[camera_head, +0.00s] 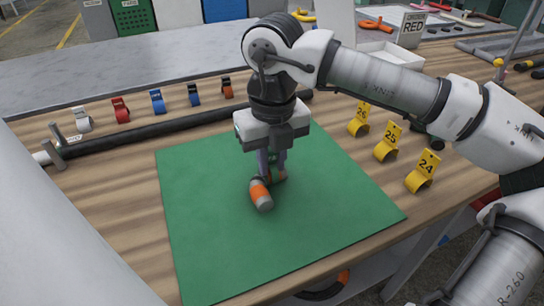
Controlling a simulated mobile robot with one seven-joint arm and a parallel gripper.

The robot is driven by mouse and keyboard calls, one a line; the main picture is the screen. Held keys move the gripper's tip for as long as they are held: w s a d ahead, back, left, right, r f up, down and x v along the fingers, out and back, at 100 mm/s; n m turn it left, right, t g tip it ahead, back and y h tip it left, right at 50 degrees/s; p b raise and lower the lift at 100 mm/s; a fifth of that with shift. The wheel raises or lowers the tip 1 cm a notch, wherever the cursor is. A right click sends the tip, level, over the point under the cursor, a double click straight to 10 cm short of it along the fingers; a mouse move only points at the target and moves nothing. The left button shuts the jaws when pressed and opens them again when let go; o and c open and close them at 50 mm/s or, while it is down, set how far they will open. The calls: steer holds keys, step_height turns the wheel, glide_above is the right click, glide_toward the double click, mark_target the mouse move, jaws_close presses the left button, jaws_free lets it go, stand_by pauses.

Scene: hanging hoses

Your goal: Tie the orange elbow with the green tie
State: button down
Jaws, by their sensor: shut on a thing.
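The orange elbow (261,194), a short piece with an orange band and grey parts, is low over or on the green mat (215,235). My gripper (273,175) points down over the middle of the mat, with its fingers shut on the elbow's far end. The fingers partly hide that end. I cannot make out the green tie for certain; a small dark green patch shows between the fingers, too small to tell from the mat behind it.
A long black hose (165,128) lies behind the mat, with several coloured clips, including a red one (121,110), beyond it. Yellow numbered holders (420,176) stand right of the mat. A white tray (390,55) is at the back right. The mat's front is clear.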

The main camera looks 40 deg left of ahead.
steer(key=c, duration=1.4)
jaws_free()
steer(key=f, duration=0.2)
steer(key=shift+s+d+f, duration=0.1)
steer(key=shift+s+f, duration=0.2)
steer(key=shift+s, duration=0.1)
steer(key=shift+o, duration=0.8)
step_height(320, 180, up, 16)
steer(key=p, duration=0.2)
steer(key=shift+w+d+r, duration=0.15)
steer(key=shift+w+r, duration=0.05)
